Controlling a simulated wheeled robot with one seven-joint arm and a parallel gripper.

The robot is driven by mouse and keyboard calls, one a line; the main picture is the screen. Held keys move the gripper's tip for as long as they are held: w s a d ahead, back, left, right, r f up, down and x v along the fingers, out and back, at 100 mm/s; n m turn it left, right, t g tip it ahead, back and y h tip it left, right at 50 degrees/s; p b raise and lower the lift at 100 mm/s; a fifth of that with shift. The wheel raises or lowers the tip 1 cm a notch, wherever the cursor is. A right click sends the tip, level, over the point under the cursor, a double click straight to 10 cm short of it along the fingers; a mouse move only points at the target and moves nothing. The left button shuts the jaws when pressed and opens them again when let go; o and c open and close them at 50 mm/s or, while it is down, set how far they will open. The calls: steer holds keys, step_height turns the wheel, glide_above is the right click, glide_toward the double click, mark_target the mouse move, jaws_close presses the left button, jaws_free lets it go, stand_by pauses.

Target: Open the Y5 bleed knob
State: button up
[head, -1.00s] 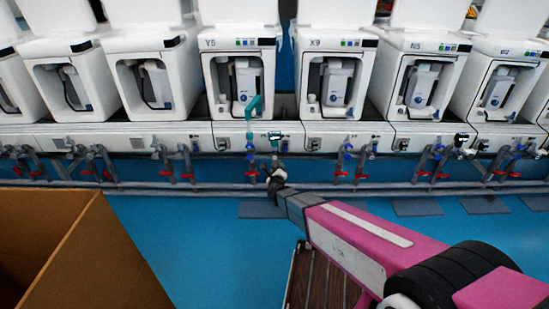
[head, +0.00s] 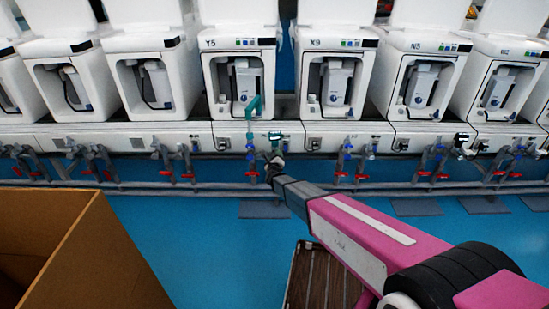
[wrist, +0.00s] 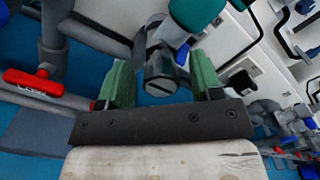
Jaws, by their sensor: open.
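The Y5 unit (head: 240,70) stands in the row of white units in the head view, with a teal hose (head: 252,108) in front of it. Below it are pipe valves with blue and red handles. My gripper (head: 273,162) is at these valves, slightly right of the unit's middle. In the wrist view its two green fingers are open (wrist: 161,66). A grey cylindrical knob (wrist: 160,74) lies between them, below a teal fitting (wrist: 196,12). It looks like the bleed knob, but no label shows. Contact with the fingers cannot be told.
A red valve handle (wrist: 34,82) on a grey pipe is left of the fingers in the wrist view. More pipes and blue handles (wrist: 300,118) are at right. A brown box (head: 80,250) stands at front left. The blue floor (head: 215,250) between is clear.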

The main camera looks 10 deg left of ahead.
steer(key=shift+w, duration=0.2)
steer(key=c, duration=0.9)
